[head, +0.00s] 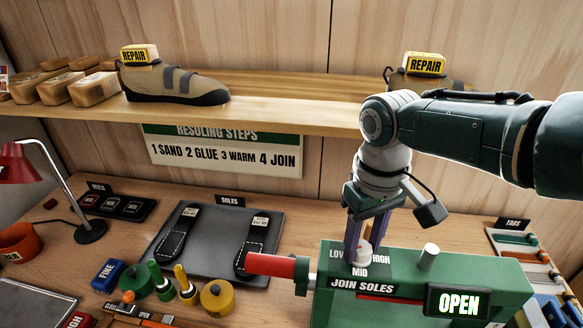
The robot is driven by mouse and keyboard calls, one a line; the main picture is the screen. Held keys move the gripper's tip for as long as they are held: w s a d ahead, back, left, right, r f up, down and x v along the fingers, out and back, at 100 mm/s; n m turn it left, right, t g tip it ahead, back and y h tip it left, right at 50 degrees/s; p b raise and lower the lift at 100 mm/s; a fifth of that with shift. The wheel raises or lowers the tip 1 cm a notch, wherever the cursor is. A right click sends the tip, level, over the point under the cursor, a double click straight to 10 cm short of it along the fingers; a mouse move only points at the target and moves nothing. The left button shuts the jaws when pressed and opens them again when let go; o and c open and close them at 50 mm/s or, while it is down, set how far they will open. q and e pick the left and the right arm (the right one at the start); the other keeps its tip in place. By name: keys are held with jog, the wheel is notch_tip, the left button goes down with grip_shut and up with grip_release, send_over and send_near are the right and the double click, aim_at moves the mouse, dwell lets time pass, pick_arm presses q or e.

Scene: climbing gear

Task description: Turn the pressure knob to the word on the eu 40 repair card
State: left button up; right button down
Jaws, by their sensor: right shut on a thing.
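The pressure knob (361,254) is a small pale knob on top of the green press (470,288), with the words LOW, MID and HIGH around it. My right gripper (363,243) points down and is shut on the knob. Which word the knob points to is not clear, as the fingers cover part of it. My left gripper is out of view.
The press has a red handle (270,265), a pale peg (428,257) and an OPEN sign (458,302). A dark tray (215,240) with two soles lies behind left. Bottles and jars stand left of the press. A wooden shelf (270,114) spans above.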

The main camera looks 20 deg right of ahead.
jog(key=m, duration=0.4)
jog(key=shift+p, duration=0.3)
jog(key=shift+m, duration=1.2)
jog(key=shift+c, duration=2.1)
grip_release()
